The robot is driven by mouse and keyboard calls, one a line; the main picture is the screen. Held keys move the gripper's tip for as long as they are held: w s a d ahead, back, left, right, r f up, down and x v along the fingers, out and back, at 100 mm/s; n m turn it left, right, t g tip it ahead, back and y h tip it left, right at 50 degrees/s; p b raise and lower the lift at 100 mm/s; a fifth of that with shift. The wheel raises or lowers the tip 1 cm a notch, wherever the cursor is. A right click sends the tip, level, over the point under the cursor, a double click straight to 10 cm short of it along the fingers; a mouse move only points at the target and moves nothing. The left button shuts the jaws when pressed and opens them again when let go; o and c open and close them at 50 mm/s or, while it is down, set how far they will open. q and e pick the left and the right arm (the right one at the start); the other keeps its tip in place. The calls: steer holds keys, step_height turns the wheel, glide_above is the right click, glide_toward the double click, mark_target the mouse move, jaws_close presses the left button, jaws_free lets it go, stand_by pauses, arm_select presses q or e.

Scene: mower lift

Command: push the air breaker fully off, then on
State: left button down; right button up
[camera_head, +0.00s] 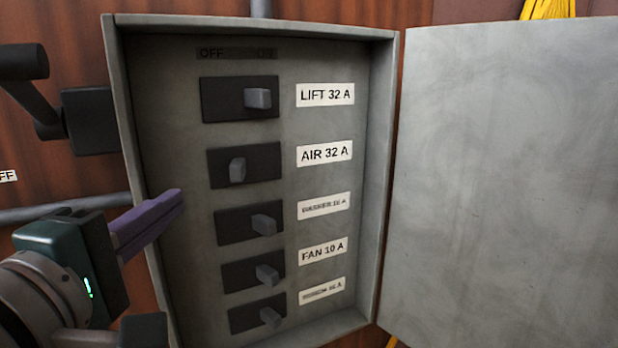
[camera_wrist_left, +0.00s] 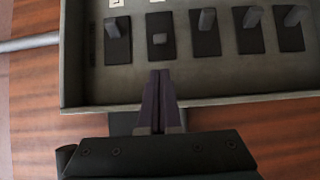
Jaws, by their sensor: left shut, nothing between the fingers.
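The air breaker (camera_head: 237,170) is the second switch down in the open grey panel, beside the label "AIR 32 A" (camera_head: 325,154). Its grey toggle sits at the left end of its black slot, toward the OFF side of the partly legible marking above (camera_head: 238,53). It also shows in the left wrist view (camera_wrist_left: 160,39), just beyond my fingertips. My left gripper (camera_head: 180,198) is shut and empty, with its purple fingers overlapping the panel's left edge. The fingertips (camera_wrist_left: 160,73) are apart from the toggle. My right gripper is not in view.
The lift breaker (camera_head: 257,98) above and the breakers below, including the fan breaker (camera_head: 267,275), have toggles toward the right. The panel's raised left wall (camera_head: 126,120) stands near my fingers. The open door (camera_head: 510,180) fills the right. A black lever (camera_head: 25,62) is at upper left.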

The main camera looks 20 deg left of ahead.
mark_target(238, 169)
arm_select(q)
steer(key=shift+w, duration=0.1)
steer(key=b+x, duration=0.3)
steer(key=x, duration=0.6)
steer(key=shift+f, duration=0.1)
steer(key=shift+w, duration=0.4)
